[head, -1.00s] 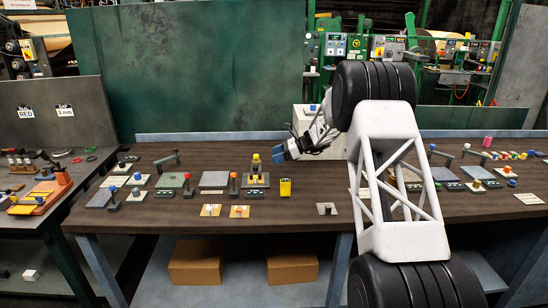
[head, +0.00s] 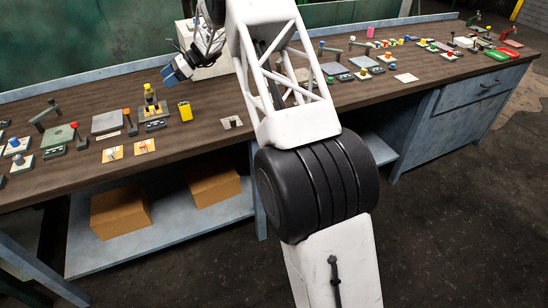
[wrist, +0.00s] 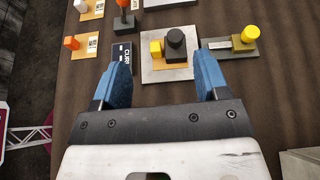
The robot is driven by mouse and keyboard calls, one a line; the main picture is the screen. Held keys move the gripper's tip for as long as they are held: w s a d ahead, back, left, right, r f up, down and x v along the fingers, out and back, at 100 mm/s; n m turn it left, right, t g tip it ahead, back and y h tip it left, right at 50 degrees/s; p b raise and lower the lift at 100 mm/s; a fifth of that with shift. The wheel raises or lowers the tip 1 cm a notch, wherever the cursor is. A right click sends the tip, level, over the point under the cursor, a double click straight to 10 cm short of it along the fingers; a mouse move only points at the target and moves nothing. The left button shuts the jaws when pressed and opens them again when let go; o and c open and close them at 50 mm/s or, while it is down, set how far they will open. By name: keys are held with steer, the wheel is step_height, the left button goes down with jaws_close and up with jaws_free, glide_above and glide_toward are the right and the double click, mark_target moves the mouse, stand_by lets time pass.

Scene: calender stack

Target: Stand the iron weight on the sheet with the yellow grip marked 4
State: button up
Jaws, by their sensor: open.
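My gripper (wrist: 158,85) is open, its two blue fingers apart and nothing held between them. In the head view my gripper (head: 172,77) is above the bench's back part, near the pale box. In the wrist view a dark, round knobbed piece (wrist: 175,43), which looks like the iron weight, stands on a pale square sheet (wrist: 168,72) beyond the fingertips. A yellow grip (wrist: 156,48) is just left of it, on the same sheet. I cannot read a 4 on either grip.
A dark labelled block (wrist: 122,57) lies left of the sheet. A yellow block (head: 185,110) stands right of a small stack (head: 152,110). The pale box (head: 208,62) stands behind.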

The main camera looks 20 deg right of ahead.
steer(key=s+d+r+n+h, duration=0.25)
steer(key=s+r, duration=0.35)
steer(key=s, duration=0.6)
steer(key=s+d+r+n+h, duration=0.1)
steer(key=s+r+n+h, duration=0.3)
steer(key=s, duration=0.7)
steer(key=s+d+r+n, duration=0.1)
steer(key=s+r+n, duration=0.1)
steer(key=s+r, duration=0.75)
steer(key=s+d+f+n+t+h, duration=0.1)
steer(key=s+d+f+n+h, duration=0.1)
steer(key=s, duration=1)
steer(key=s+d+f+n+h, duration=0.2)
steer(key=s+d+n, duration=0.1)
steer(key=s, duration=1)
steer(key=s+d+f+n+t+h, duration=0.1)
steer(key=s+d+f+n+h, duration=0.1)
steer(key=s, duration=1.1)
steer(key=shift+d+f+n+t+h, duration=0.35)
steer(key=shift+d+f+n, duration=0.15)
steer(key=shift+d+n, duration=0.35)
steer(key=shift+a, duration=0.1)
